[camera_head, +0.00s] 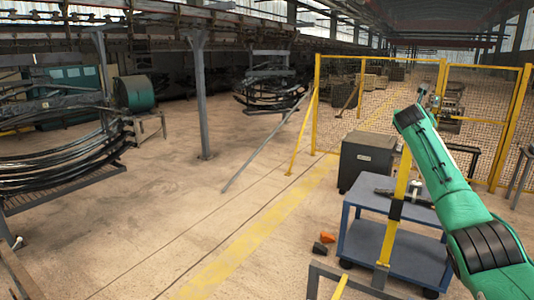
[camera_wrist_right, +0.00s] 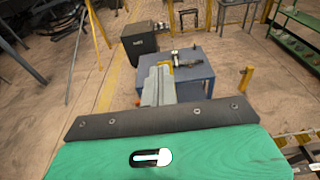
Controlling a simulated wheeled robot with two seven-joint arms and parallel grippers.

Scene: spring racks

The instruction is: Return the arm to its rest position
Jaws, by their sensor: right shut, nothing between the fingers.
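My right arm, green with dark bands, comes in from the lower right in the head view and reaches up and forward. Its far end is above the blue cart (camera_head: 359,205), and its fingers cannot be made out clearly there. In the right wrist view my right gripper (camera_wrist_right: 159,84) shows as grey fingers close together, shut and empty. It appears in front of the cart top (camera_wrist_right: 202,75), apart from what lies on it. My left arm and gripper are not in view.
A dark cabinet (camera_head: 366,161) stands behind the cart, and a yellow post (camera_head: 396,205) stands close to it. Yellow mesh fencing (camera_head: 375,95) is behind. An orange piece (camera_head: 328,237) and a dark block (camera_head: 320,248) lie on the floor. A spring rack (camera_head: 60,165) is left; the middle floor is clear.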

